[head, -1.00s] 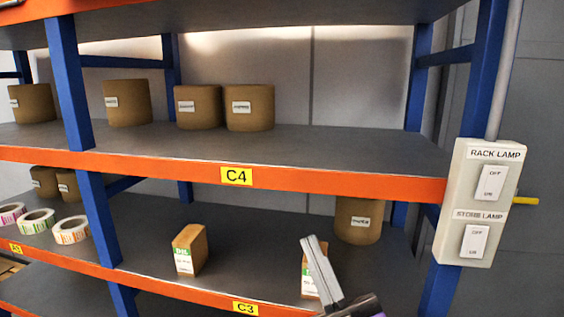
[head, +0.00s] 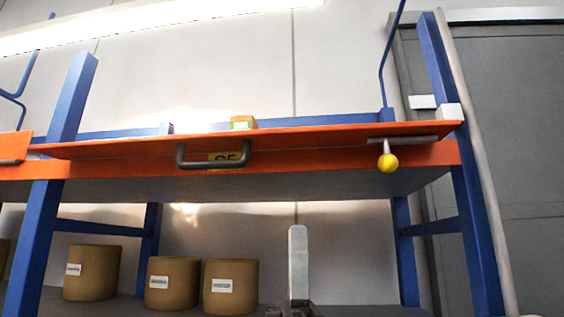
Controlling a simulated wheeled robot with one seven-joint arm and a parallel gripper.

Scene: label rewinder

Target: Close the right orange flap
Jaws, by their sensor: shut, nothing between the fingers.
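The right orange flap (head: 320,137) lies along the top shelf in the head view, seen almost edge-on as a thin band above the orange beam. It appears to lean outward, though its exact angle is hard to tell. A dark bar handle (head: 213,164) hangs from it and partly covers a yellow label. A yellow ball knob (head: 388,162) on a grey stem shows near its right end. My gripper (head: 298,232) points upward below the flap, right of the handle. It is shut and empty, and touches nothing visible.
Part of another orange flap (head: 14,146) shows at the far left. A small box (head: 242,122) shows above the flap. Brown rolls (head: 172,283) stand on the shelf below. Blue posts (head: 474,220) bound the bay. Open space lies between my gripper and the beam.

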